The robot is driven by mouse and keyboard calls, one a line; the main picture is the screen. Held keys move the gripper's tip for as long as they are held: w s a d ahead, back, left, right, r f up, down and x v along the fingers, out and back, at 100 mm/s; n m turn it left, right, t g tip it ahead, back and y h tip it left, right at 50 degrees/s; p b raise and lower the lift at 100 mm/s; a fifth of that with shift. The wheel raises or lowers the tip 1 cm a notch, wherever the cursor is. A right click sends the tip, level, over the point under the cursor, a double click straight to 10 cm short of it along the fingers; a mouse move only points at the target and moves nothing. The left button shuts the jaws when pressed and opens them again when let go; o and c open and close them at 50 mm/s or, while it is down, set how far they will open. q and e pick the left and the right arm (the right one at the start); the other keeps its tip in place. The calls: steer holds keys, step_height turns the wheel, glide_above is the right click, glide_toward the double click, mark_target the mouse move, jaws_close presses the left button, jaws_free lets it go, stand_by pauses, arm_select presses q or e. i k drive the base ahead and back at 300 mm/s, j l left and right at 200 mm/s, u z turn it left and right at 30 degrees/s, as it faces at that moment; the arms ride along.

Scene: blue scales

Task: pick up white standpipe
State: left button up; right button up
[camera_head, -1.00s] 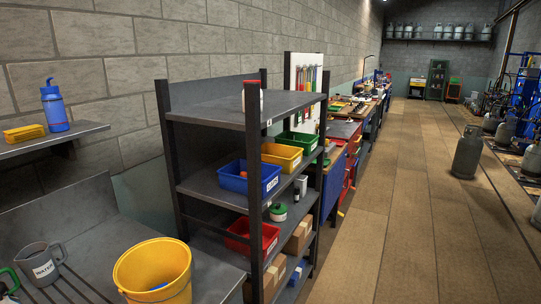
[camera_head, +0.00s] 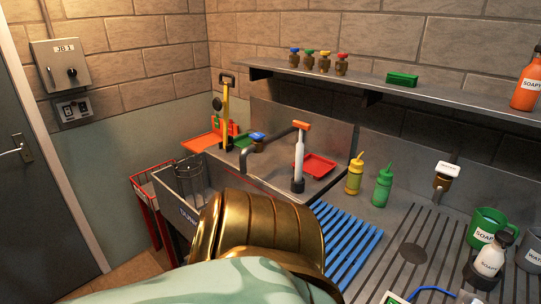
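The white standpipe (camera_head: 299,160) stands upright at the sink, in the middle of the view. It has an orange handle on top and a dark base, and a dark curved spout shows to its left. A red tray (camera_head: 320,166) lies just to its right. Neither of my grippers is in view, so their relation to the standpipe cannot be seen. A large gold and pale green part fills the lower middle, in front of the sink, and hides part of the counter.
A yellow pump-like tool (camera_head: 227,110) stands to the left. Yellow (camera_head: 354,176) and green (camera_head: 382,188) bottles stand to the right, beside a blue rack (camera_head: 345,238). A shelf (camera_head: 420,99) runs above the counter. Mugs and a soap bottle (camera_head: 490,258) crowd the right.

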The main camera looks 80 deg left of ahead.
mark_target(300, 147)
steer(key=u, duration=2.45)
steer(key=j+u, duration=0.1)
steer(key=i, duration=0.05)
